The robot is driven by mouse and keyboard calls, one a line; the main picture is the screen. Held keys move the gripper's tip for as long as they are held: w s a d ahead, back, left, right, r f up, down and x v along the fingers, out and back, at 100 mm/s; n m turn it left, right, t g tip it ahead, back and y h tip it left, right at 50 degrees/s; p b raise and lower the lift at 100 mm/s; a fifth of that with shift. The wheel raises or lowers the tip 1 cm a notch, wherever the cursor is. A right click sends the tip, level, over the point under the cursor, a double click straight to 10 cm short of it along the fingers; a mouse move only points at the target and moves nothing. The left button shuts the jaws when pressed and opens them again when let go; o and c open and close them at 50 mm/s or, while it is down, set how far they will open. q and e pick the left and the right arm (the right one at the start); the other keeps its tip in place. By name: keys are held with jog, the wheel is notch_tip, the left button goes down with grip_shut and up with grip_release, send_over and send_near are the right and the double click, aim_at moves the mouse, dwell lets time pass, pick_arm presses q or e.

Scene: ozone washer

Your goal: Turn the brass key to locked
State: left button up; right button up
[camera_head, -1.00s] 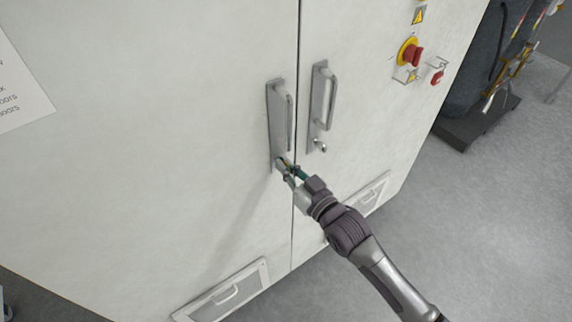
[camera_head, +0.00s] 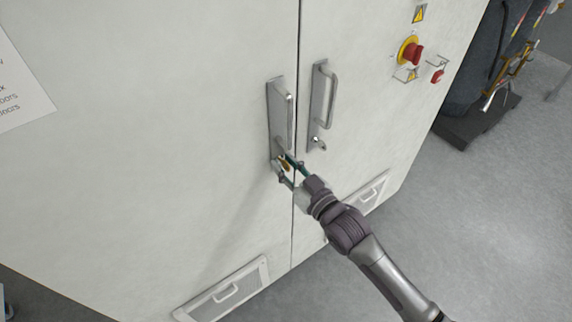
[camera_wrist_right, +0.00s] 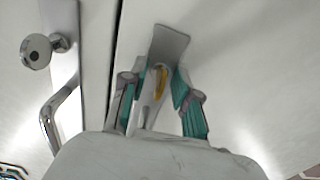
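The brass key (camera_head: 285,166) sits at the lower end of the left door's handle plate (camera_head: 272,128). It also shows in the right wrist view as a small brass-coloured piece (camera_wrist_right: 161,80). My right gripper (camera_head: 287,168) is open at the key, with a green-padded finger on each side of it. In the right wrist view gaps show between the key and both fingers (camera_wrist_right: 156,95). The key's exact angle is hard to tell. My left gripper is not in view.
The right door's handle (camera_head: 324,97) has a round lock (camera_head: 319,143) below it, close beside my right gripper. A red emergency stop (camera_head: 412,54) is at the upper right. Vents with handles (camera_head: 228,291) are low on the doors.

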jog(key=v, duration=1.2)
dwell(0.3)
jog(key=s+d+f+m+g+h, duration=0.1)
jog(key=s+d+f+g+h, duration=0.2)
jog(key=f, duration=0.9)
jog(key=d+f+m+h+b, duration=0.15)
jog(key=d+f, duration=0.35)
jog(key=f, duration=0.6)
jog(key=s+d+f+m+g+h, duration=0.1)
jog(key=s+d+f+g+h, duration=0.2)
jog(key=f, duration=0.9)
jog(key=s+d+f+g+h, duration=0.25)
jog(key=s+d+f, duration=0.25)
jog(key=s+f, duration=0.75)
jog(key=s+f+g, duration=0.2)
jog(key=s+f, duration=0.1)
jog(key=s, duration=0.6)
jog(key=s+f+m+g, duration=0.1)
jog(key=s+f+g, duration=0.2)
jog(key=s, duration=0.6)
jog(key=shift+d+f+h, duration=0.3)
jog(key=shift+d+f, duration=0.05)
jog(key=shift+f, duration=0.5)
